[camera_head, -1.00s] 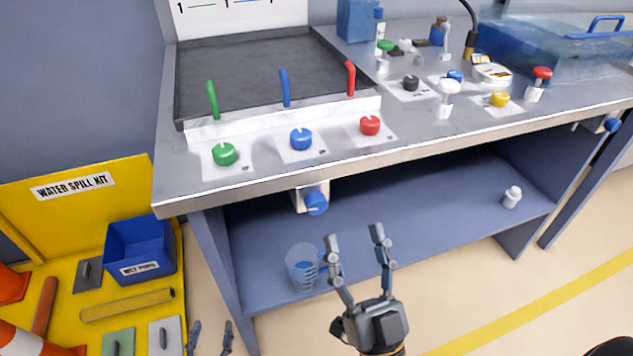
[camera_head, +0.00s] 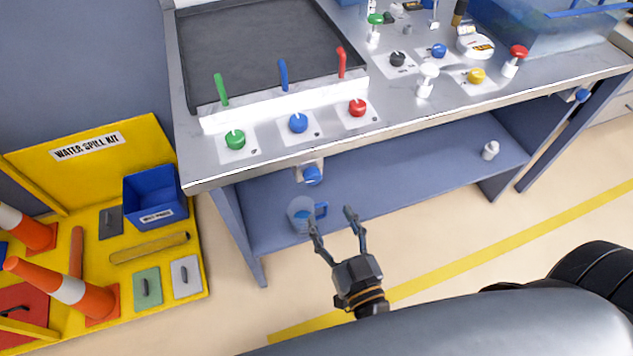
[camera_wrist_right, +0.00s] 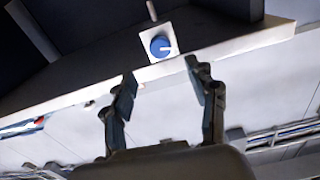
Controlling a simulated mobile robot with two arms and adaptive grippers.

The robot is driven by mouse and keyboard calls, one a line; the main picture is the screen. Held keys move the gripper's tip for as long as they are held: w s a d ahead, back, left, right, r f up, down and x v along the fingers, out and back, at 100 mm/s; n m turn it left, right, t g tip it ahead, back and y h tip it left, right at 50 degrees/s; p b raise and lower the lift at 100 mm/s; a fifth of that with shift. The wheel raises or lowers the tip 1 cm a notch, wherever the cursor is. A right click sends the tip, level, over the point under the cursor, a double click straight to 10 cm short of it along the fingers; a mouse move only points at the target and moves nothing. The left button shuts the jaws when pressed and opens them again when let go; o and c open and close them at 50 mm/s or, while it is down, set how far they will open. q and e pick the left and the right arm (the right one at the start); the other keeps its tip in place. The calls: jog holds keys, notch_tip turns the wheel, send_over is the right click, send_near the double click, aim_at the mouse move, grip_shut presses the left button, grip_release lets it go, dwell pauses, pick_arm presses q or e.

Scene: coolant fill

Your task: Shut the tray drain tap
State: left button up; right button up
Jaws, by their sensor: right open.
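A blue round tap knob (camera_head: 312,174) on a pale mount hangs under the front edge of the bench, below the black tray (camera_head: 270,55); I take it as the tray drain tap. In the right wrist view the blue knob (camera_wrist_right: 160,46) shows a white pointer mark, pointing right. My right gripper (camera_head: 331,220) is open and empty, below and in front of the knob. Its fingertips (camera_wrist_right: 161,72) appear just below the knob in the wrist view, apart from it. My left gripper is out of view.
A clear jug (camera_head: 299,213) stands on the lower shelf beneath the tap, close to my right fingers. Green (camera_head: 235,139), blue (camera_head: 298,123) and red (camera_head: 357,108) knobs line the bench top. A yellow spill-kit station (camera_head: 95,150) stands at left.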

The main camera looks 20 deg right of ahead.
aim_at(314, 180)
jog(key=w, duration=0.9)
jog(key=shift+w+a, duration=0.15)
jog(key=shift+r, duration=0.1)
jog(key=c, duration=1.2)
